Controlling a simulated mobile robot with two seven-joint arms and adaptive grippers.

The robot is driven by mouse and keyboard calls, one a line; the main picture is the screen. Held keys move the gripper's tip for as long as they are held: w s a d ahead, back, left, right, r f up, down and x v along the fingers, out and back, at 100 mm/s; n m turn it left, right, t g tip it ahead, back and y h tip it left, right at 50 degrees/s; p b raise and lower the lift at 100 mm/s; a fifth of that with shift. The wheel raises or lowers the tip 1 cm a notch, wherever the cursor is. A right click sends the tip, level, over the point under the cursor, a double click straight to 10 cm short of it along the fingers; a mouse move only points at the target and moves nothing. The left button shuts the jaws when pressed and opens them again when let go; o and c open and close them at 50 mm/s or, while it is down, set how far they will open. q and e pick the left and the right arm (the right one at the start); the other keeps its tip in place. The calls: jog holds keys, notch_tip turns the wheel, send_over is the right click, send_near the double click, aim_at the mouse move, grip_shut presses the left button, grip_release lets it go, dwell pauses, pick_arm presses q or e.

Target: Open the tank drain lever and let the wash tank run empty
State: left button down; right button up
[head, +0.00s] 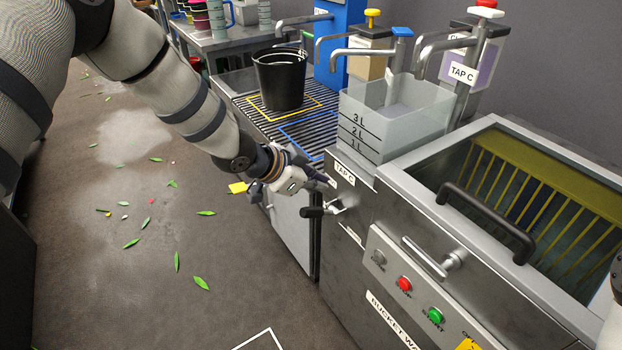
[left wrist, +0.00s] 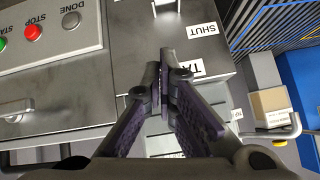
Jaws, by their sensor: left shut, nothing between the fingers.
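The wash tank (head: 408,182) is a steel basin at the right of the head view, with a yellow rack inside. I cannot tell its water level. On its front, a lever with a black grip (head: 312,212) sticks out to the left from a metal pivot (head: 338,207). White labels are beside it; one reads SHUT (left wrist: 202,30) in the left wrist view. My left gripper (head: 329,182) is shut and empty, just above the black grip, apparently not holding it. Its closed fingers (left wrist: 164,78) are in front of the steel panel and partly hide another label. My right gripper is not in view.
A control panel (head: 392,262) with a grey bar handle and red and green buttons is right of the lever. A black handle (head: 480,218) crosses the tank. A measuring bin (head: 385,118) and black bucket (head: 280,80) stand behind. The floor at left has scattered leaves.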

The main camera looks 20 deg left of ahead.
aim_at(315, 214)
pick_arm(q)
jog(key=f, duration=0.2)
jog(key=w+f, duration=0.2)
jog(key=f, duration=0.1)
jog(key=shift+d+f, duration=0.15)
jog(key=shift+f, duration=0.2)
jog(key=shift+s+f, duration=0.15)
jog(key=shift+f, duration=0.2)
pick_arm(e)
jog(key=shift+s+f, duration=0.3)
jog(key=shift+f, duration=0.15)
pick_arm(q)
jog(key=shift+a+f, duration=0.1)
jog(key=shift+a, duration=0.1)
jog(key=shift+s+a+f+t+b, duration=0.15)
jog(key=shift+s+t+b, duration=0.15)
jog(key=shift+b, duration=0.05)
jog(key=shift+h, duration=0.3)
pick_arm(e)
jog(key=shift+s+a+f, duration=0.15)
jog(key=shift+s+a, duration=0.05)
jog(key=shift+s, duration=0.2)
pick_arm(q)
jog(key=shift+f, duration=0.15)
